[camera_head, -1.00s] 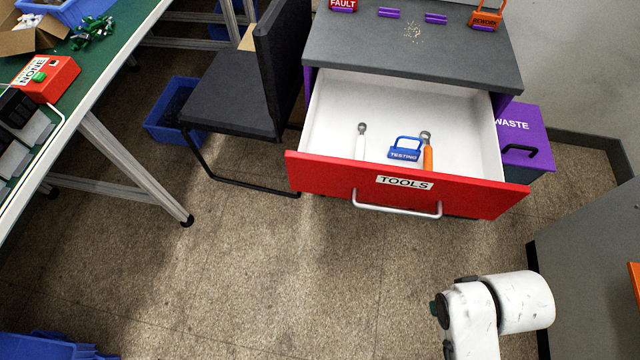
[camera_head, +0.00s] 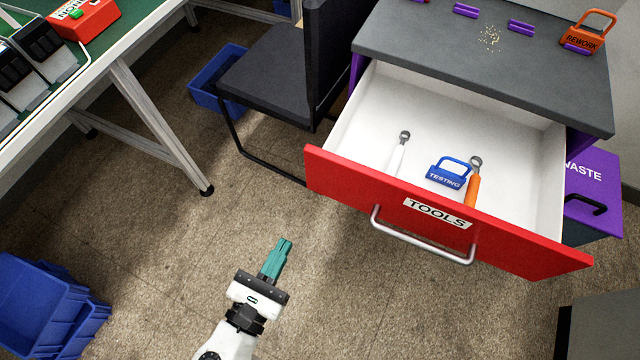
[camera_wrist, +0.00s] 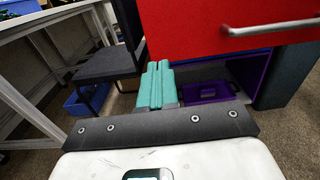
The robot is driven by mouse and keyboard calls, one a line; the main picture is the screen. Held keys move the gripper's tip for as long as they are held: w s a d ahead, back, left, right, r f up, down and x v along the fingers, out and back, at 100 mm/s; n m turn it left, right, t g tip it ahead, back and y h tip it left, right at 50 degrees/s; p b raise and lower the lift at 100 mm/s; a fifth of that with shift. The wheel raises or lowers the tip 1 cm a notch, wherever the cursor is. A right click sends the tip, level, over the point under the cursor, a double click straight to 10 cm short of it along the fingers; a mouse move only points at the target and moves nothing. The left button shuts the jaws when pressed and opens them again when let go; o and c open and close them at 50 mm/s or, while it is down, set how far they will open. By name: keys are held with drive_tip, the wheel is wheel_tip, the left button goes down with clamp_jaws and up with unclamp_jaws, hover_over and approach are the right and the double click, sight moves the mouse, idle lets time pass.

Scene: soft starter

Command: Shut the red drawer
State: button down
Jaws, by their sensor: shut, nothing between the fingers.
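The red drawer (camera_head: 420,205), labelled TOOLS, stands wide open from a cabinet with a grey top. A silver bar handle (camera_head: 420,240) is on its front. Inside lie a white-handled tool (camera_head: 398,152), a blue TESTING tag (camera_head: 450,172) and an orange-handled tool (camera_head: 473,184). My gripper (camera_head: 281,252), with teal fingers, is shut and empty, left of and nearer than the drawer front, apart from it in the head view. In the wrist view the fingers (camera_wrist: 156,82) point forward, and the red drawer front (camera_wrist: 220,28) with its handle (camera_wrist: 265,28) is at upper right.
A dark chair (camera_head: 275,92) stands left of the drawer. A green-topped workbench (camera_head: 105,48) is at upper left, blue bins (camera_head: 40,305) at lower left. A purple WASTE bin (camera_head: 592,185) is right of the drawer. The floor before the drawer is clear.

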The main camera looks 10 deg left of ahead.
sight(319, 179)
drive_tip(key=x, duration=1.4)
drive_tip(key=shift+w+d, duration=0.15)
drive_tip(key=shift+w, duration=0.25)
drive_tip(key=b+x, duration=0.5)
drive_tip(key=x, duration=0.8)
drive_tip(key=b+x, duration=0.5)
drive_tip(key=x, duration=0.8)
drive_tip(key=shift+w+d+f, duration=0.15)
drive_tip(key=shift+w+f, duration=0.05)
drive_tip(key=shift+w, duration=0.2)
drive_tip(key=shift+w+d+r+b, duration=0.1)
drive_tip(key=shift+w+b, duration=0.2)
drive_tip(key=shift+w, duration=0.2)
drive_tip(key=shift+s, duration=0.1)
